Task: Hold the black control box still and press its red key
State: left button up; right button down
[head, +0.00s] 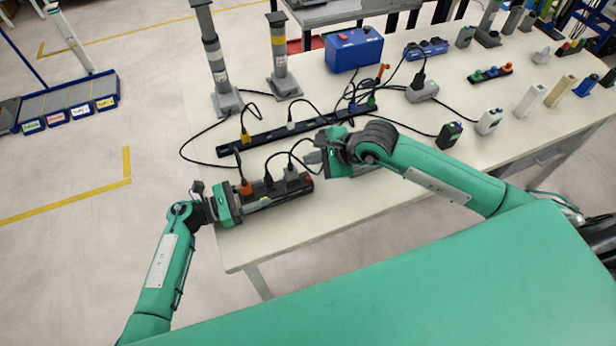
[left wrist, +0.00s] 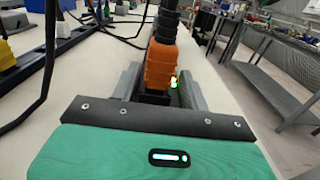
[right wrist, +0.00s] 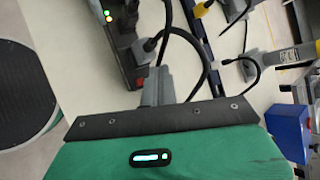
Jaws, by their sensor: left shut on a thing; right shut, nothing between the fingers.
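The black control box (head: 268,199) lies along the table's front edge, with an orange plug (head: 246,187), a black plug and a grey plug in its top. Its red key (head: 308,180) is at the right end; it also shows in the right wrist view (right wrist: 138,83). My left gripper (head: 243,200) is shut on the box's left end; in the left wrist view its fingers flank the box (left wrist: 155,97) below the orange plug. My right gripper (head: 314,158) is shut and empty, near the box's right end. In the right wrist view its fingertips (right wrist: 157,72) are beside the red key, apparently apart from it.
A long black power strip (head: 290,130) with cables lies behind the box. A blue box (head: 353,50) and two grey posts stand further back. Loose cables loop close to my right gripper. Smaller adapters and blocks stand on the table's right side.

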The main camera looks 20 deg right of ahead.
pick_arm(q)
jog(key=o, duration=1.2)
jog(key=shift+a, duration=0.1)
